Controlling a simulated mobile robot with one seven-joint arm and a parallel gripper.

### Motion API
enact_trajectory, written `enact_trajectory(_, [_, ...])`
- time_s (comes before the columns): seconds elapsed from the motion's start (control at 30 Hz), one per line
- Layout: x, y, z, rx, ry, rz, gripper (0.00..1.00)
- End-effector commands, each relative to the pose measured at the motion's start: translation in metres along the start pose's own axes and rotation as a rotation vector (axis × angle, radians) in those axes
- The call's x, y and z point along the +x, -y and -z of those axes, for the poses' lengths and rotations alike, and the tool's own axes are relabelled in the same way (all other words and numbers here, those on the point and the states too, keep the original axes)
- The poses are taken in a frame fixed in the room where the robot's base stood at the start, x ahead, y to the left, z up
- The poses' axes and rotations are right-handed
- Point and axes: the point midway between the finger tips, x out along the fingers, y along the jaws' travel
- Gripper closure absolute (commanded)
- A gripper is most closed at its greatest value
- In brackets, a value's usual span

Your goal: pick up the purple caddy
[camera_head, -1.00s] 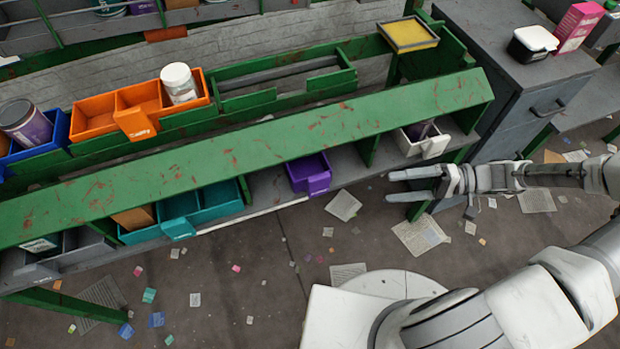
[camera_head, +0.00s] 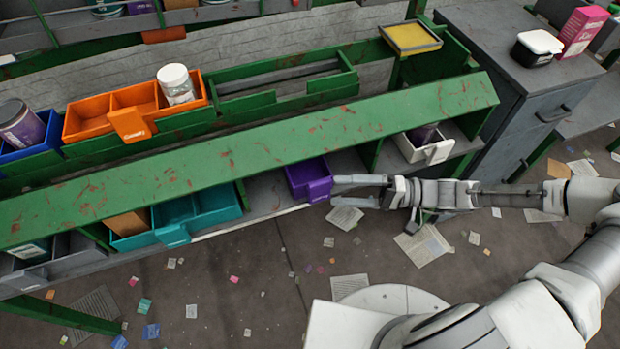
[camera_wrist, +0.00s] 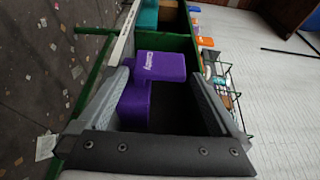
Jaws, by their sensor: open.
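The purple caddy (camera_head: 310,180) sits on the lower shelf under the green beam, with its front part jutting over the shelf edge. My gripper (camera_head: 334,190) is at its right front side, with its fingers pointing left at it. In the wrist view the purple caddy (camera_wrist: 150,80) lies between the two open fingers, its white-lettered tab facing me. My gripper (camera_wrist: 155,85) is open there. I cannot tell whether a finger touches the caddy. The beam hides the caddy's back in the head view.
A white caddy (camera_head: 428,150) holding a dark item stands right on the same shelf. A teal caddy (camera_head: 215,201) stands to the left. The green beam (camera_head: 250,155) runs above the shelf. The floor in front has scattered paper scraps.

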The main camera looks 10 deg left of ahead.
Motion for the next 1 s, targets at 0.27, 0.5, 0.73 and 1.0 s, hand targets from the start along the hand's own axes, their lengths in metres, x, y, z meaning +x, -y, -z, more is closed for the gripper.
enact_trajectory(0.27, [0.031, -0.003, 0.006, 0.0, 0.004, 0.002, 0.0])
enact_trajectory(0.5, [0.054, -0.001, 0.007, 0.0, 0.0, 0.0, 0.0])
enact_trajectory(0.73, [0.054, 0.0, 0.008, 0.0, -0.001, -0.001, 0.04])
enact_trajectory(1.0, [0.054, 0.0, 0.008, 0.0, -0.001, -0.001, 0.52])
